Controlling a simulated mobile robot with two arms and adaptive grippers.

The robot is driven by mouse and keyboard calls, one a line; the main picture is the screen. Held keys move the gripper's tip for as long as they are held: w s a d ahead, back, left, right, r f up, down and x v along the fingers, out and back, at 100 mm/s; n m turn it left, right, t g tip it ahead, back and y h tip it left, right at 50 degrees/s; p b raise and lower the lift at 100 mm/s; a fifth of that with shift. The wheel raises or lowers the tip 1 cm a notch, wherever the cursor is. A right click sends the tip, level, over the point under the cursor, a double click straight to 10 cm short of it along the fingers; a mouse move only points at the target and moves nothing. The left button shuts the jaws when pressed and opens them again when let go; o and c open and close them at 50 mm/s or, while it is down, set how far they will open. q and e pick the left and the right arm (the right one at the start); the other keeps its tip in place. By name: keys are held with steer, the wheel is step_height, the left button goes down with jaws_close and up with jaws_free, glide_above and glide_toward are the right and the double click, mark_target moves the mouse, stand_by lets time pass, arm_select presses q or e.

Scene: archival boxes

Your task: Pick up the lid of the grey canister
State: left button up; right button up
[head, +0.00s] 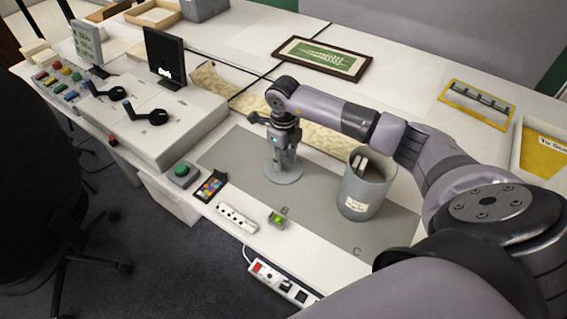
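The grey canister (366,202) stands upright and open on the grey mat, with a paper label on its front and some pale items poking up inside. A round grey lid (284,177) lies flat, on or just above the mat, to the left of the canister. My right gripper (284,164) points down over the middle of the lid, with its fingertips at the lid's centre. The fingers hide any knob there, and I cannot tell whether they are closed on it. My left gripper is out of view.
A green button box (182,174), a colour card (211,186), a white strip (237,218) and a small green-topped item (278,219) line the front edge. A framed picture (322,58) lies behind. A control console (150,118) stands left. The mat (330,222) is clear in front of the canister.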

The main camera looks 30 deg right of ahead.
steer(key=shift+f, duration=0.4)
jaws_close()
